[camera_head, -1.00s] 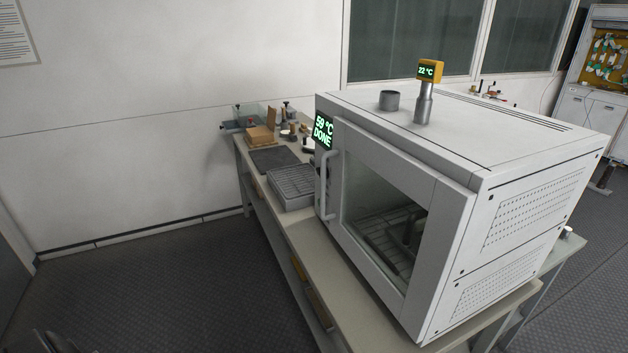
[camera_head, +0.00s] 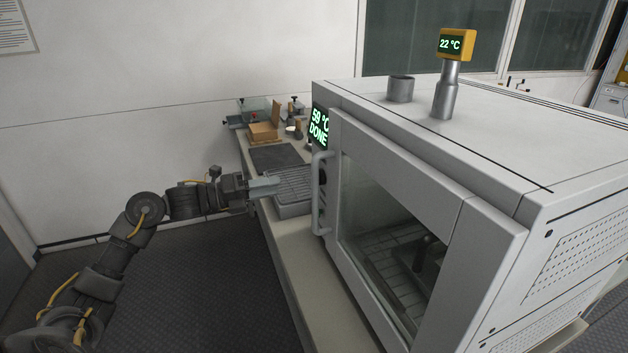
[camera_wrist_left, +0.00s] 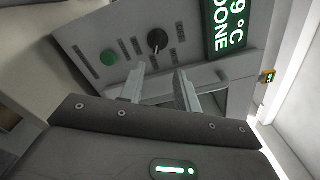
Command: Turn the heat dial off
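The oven (camera_head: 480,215) stands on the bench with its glass door closed. Its display (camera_head: 320,125) reads 59 °C DONE in green. In the left wrist view the black heat dial (camera_wrist_left: 157,41) sits on the grey control panel, between a green button (camera_wrist_left: 109,57) and the display (camera_wrist_left: 228,25). My left gripper (camera_head: 266,187) is in front of the panel, to the left of the oven door handle. Its two fingers (camera_wrist_left: 161,72) are spread with nothing between them, and their tips point toward the dial, apart from it. My right gripper is out of view.
The vertical door handle (camera_head: 322,190) stands out close to the panel. A grey tray (camera_head: 292,208) lies on the bench near my left gripper, with a dark mat (camera_head: 275,157) behind it. A 22 °C sensor display (camera_head: 456,44) stands on the oven's top. The floor at left is open.

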